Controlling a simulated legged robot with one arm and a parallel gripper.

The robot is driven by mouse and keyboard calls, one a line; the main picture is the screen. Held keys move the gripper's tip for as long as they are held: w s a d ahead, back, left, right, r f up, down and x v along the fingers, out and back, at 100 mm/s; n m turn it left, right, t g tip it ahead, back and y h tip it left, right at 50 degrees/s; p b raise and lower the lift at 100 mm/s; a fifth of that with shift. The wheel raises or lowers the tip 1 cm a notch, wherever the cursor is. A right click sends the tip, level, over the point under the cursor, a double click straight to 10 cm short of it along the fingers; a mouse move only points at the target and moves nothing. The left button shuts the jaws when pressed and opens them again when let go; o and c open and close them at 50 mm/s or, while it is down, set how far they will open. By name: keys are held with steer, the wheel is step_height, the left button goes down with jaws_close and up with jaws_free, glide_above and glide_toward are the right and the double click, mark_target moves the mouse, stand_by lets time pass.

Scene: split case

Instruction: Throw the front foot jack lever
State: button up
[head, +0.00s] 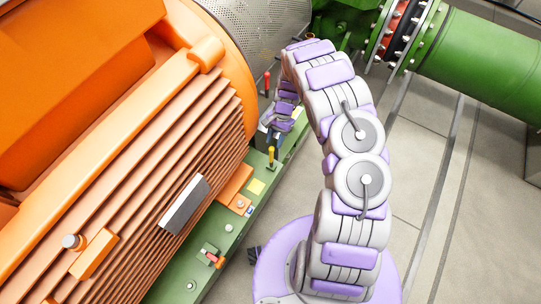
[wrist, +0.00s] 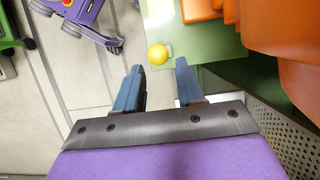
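A lever with a yellow grip (head: 271,155) stands on the green base frame beside the orange machine in the head view. A red-gripped lever (head: 267,83) stands farther back, and a red-orange handle (head: 214,259) sits nearer on the frame. I cannot tell by label which is the front foot jack lever. My gripper (head: 269,136) is close above the yellow-gripped lever. In the wrist view a round yellow knob (wrist: 157,54) shows just beyond the tips of my open gripper (wrist: 158,66), roughly midway between them. The fingers appear empty; contact is not visible. The knob hides its shaft.
The finned orange machine (head: 150,150) borders the green base frame (head: 222,236) on the left. A perforated guard (head: 265,28) and green pipe (head: 485,65) stand at the back. Grey tiled floor (head: 420,175) is open to the right.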

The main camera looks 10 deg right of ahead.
mark_target(270, 157)
steer(key=b+x, duration=0.1)
steer(key=x, duration=0.7)
steer(key=shift+a+f, duration=0.1)
steer(key=shift+f, duration=0.15)
steer(key=shift+c, duration=0.3)
jaws_close()
